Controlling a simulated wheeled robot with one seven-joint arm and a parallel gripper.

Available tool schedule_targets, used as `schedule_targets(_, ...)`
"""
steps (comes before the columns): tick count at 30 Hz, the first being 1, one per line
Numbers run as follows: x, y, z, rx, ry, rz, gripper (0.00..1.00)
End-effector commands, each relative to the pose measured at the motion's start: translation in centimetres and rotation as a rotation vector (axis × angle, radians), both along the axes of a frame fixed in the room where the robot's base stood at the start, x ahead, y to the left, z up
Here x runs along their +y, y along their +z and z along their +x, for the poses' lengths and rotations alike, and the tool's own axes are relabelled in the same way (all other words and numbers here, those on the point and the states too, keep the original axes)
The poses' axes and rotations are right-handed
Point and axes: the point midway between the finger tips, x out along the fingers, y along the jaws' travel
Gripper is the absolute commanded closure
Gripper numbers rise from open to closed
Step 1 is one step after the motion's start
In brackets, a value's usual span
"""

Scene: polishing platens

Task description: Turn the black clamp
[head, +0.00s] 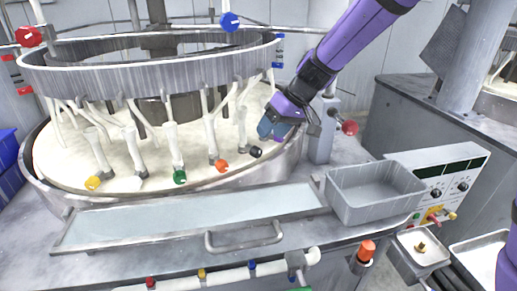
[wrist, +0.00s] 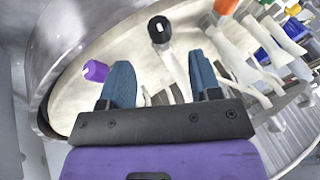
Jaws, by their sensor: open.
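The black clamp (head: 255,152) is a small dark knob on the end of a pale rod, above the cream platen near its right rim in the head view. In the wrist view the black clamp (wrist: 159,29) appears at the top centre, beyond the fingertips and roughly in line with the gap between them. My gripper (head: 267,128) has blue fingers and is just right of and above the clamp in the head view. In the wrist view my gripper (wrist: 162,72) is open, with nothing between its fingers. The clamp appears apart from both fingers.
A purple clamp (wrist: 95,71) is left of the fingers in the wrist view. Orange (head: 218,164), green (head: 179,177) and yellow (head: 93,183) clamps line the platen's front. The metal ring (head: 150,80) hangs above. A grey bin (head: 375,205) stands at front right.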

Motion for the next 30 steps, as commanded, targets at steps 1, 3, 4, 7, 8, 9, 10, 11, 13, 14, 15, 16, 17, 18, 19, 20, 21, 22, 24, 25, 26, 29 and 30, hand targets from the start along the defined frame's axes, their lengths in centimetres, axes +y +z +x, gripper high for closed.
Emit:
schedule_targets(1, 0.6, -0.9, 0.0, 0.004, 0.003, -0.002, 0.43)
schedule_targets(3, 1.2, -2.1, 0.0, 0.004, 0.001, -0.002, 0.43)
schedule_targets(4, 1.5, -2.5, 0.1, 0.003, 0.002, -0.002, 0.43)
schedule_targets(7, 2.3, -3.8, 0.1, 0.003, 0.002, -0.002, 0.43)
schedule_targets(8, 2.5, -4.2, 0.1, 0.003, 0.002, -0.002, 0.43)
schedule_targets(9, 2.8, -4.6, 0.2, 0.003, 0.001, -0.001, 0.43)
schedule_targets(10, 2.9, -4.9, 0.2, 0.002, 0.001, -0.002, 0.43)
schedule_targets(11, 3.1, -5.2, 0.2, 0.001, 0.001, -0.001, 0.43)
schedule_targets(13, 3.4, -5.6, 0.3, 0.001, 0.001, -0.001, 0.43)
schedule_targets(14, 3.5, -5.8, 0.3, 0.001, 0.0, -0.001, 0.43)
schedule_targets(15, 3.6, -5.9, 0.3, 0.001, 0.0, -0.001, 0.43)
schedule_targets(16, 3.7, -6.0, 0.3, 0.001, 0.0, -0.001, 0.43)
schedule_targets(17, 3.7, -6.1, 0.3, 0.001, 0.0, -0.001, 0.43)
schedule_targets(18, 3.7, -6.2, 0.3, 0.001, 0.0, -0.001, 0.43)
schedule_targets(19, 3.7, -6.2, 0.3, 0.0, 0.001, -0.001, 0.43)
schedule_targets(20, 3.8, -6.2, 0.3, 0.0, 0.001, -0.001, 0.43)
schedule_targets(21, 3.8, -6.2, 0.3, 0.0, 0.001, -0.001, 0.43)
schedule_targets(22, 3.7, -6.2, 0.3, -0.001, 0.001, 0.0, 0.43)
schedule_targets(24, 3.7, -6.2, 0.3, -0.001, 0.001, 0.0, 0.43)
schedule_targets(25, 3.7, -6.2, 0.3, -0.001, 0.001, 0.0, 0.43)
schedule_targets(26, 3.7, -6.2, 0.3, -0.001, 0.001, 0.0, 0.47)
schedule_targets(29, 3.7, -6.2, 0.3, 0.0, 0.0, 0.0, 0.7)
schedule_targets(30, 3.7, -6.2, 0.3, 0.0, 0.0, 0.0, 0.79)
